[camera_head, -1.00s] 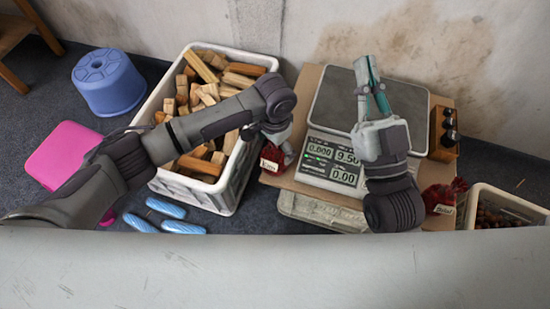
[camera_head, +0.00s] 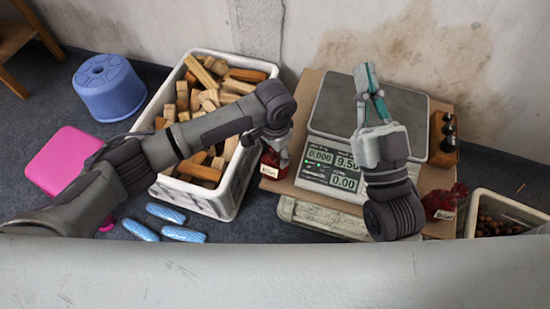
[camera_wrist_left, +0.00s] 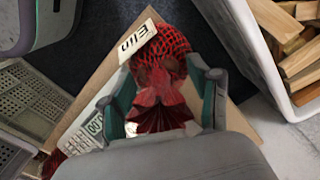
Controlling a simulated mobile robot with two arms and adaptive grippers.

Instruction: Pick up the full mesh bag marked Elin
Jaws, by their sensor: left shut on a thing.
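A red mesh bag (camera_wrist_left: 158,60) with a white tag reading "Elin" (camera_wrist_left: 138,40) shows in the left wrist view. My left gripper (camera_wrist_left: 165,95) is shut on the gathered red neck of this bag, one finger on each side. In the head view my left gripper (camera_head: 277,135) and the bag (camera_head: 270,157) are at the left edge of the cardboard, beside the scale. Whether the bag is clear of the surface I cannot tell. My right gripper (camera_head: 367,80) points up over the scale plate, and its finger gap is unclear.
A scale (camera_head: 340,115) with a lit display stands on cardboard (camera_head: 307,80). A second red bag (camera_head: 440,200) lies at the right, near a crate of chestnuts (camera_head: 478,200). A white crate of wood blocks (camera_head: 240,180) stands left of the scale. Bottles (camera_head: 447,135) stand at the scale's right.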

